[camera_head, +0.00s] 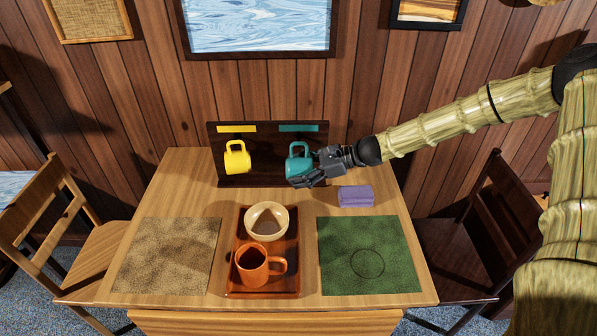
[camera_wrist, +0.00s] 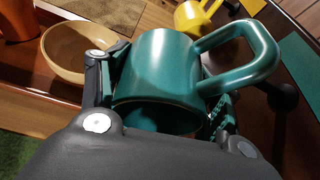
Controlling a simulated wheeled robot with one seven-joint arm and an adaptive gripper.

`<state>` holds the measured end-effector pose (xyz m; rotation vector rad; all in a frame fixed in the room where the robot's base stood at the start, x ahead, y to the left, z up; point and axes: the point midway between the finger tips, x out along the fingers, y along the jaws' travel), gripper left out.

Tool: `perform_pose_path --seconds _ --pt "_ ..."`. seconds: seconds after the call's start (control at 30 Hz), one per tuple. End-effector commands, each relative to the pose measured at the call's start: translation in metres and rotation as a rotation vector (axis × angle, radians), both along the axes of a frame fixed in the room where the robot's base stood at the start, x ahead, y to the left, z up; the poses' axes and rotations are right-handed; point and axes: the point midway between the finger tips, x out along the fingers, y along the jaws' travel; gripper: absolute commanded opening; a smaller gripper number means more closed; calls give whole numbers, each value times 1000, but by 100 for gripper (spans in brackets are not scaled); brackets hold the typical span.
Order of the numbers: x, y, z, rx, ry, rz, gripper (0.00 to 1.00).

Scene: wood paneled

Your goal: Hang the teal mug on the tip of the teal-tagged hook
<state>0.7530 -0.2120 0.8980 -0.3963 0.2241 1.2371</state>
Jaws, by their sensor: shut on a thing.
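The teal mug (camera_head: 297,165) is held off the table in front of the rack board (camera_head: 262,178), below the teal tag (camera_head: 299,128). My gripper (camera_head: 308,174) comes from the right and is shut on the mug's body. In the wrist view the mug (camera_wrist: 155,65) sits between both fingers, with its handle (camera_wrist: 245,48) pointing to the upper right, towards the board. A dark rounded hook end (camera_wrist: 284,96) shows just beside the handle; I cannot tell whether it passes through the loop. In the head view this hook is hidden by the mug or too dark.
A yellow mug (camera_head: 237,158) hangs under the yellow tag (camera_head: 236,129), left of the teal one. A tray (camera_head: 284,283) holds a bowl (camera_head: 266,222) and an orange mug (camera_head: 252,265). A folded purple cloth (camera_head: 356,196) lies below my gripper's right side. A green mat (camera_head: 340,280) is bare.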

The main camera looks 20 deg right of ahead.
Motion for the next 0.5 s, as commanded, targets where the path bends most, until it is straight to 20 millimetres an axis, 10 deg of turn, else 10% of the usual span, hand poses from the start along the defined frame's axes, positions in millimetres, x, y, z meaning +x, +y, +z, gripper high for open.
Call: perform_pose_path --seconds 0.5 --pt "9 -2 0 0 0 0 35"
